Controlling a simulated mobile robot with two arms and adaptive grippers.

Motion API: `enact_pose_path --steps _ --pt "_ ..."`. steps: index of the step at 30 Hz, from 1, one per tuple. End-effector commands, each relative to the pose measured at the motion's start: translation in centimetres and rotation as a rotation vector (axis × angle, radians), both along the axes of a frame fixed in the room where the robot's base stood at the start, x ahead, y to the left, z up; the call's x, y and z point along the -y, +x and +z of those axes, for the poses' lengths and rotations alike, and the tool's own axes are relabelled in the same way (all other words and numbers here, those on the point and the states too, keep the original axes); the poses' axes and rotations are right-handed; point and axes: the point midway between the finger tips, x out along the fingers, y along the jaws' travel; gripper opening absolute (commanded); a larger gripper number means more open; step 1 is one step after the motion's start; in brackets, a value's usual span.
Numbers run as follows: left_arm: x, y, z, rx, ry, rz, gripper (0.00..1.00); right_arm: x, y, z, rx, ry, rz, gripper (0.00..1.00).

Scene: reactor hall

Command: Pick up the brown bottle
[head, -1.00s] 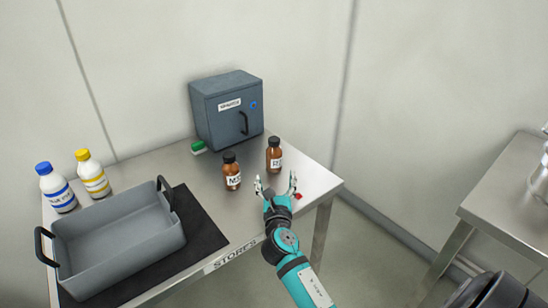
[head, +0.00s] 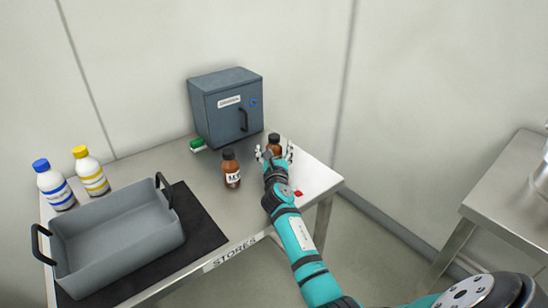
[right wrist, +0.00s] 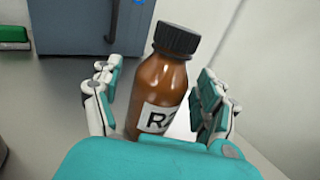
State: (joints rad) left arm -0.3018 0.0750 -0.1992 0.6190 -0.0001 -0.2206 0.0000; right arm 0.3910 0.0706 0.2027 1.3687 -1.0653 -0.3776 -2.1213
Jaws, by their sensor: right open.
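Two brown bottles with black caps stand upright on the steel table (head: 205,176). The right-hand brown bottle (head: 273,143) is partly hidden behind my right gripper (head: 274,155). In the right wrist view this bottle (right wrist: 163,85) has a white label starting with "R" and stands between the two open fingers (right wrist: 158,103), with a gap visible on its left side; on its right I cannot tell whether the finger touches. The other brown bottle (head: 231,170) stands to the left of my right gripper, its label facing forward. My left gripper is not in view.
A grey cabinet (head: 222,110) stands behind the bottles, with a green object (head: 198,144) by it. A grey tray (head: 120,255) sits on a black mat at left, near two white bottles (head: 91,172). A small red item (head: 298,193) lies near the right edge.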

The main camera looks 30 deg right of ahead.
Motion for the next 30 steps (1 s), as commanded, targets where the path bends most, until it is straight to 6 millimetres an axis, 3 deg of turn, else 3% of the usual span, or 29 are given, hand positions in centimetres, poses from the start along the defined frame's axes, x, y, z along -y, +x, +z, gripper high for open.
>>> enact_pose_path --steps 5,20,30 --pt "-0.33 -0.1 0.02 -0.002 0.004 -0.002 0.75 0.02 -0.03 0.0 -0.001 -0.001 0.0 0.73" --pt "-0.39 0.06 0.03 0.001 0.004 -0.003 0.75 -0.01 -0.05 -0.01 0.0 0.0 0.0 0.08" --pt "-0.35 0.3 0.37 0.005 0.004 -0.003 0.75 0.01 -0.03 0.61 0.002 -0.001 0.0 0.08"
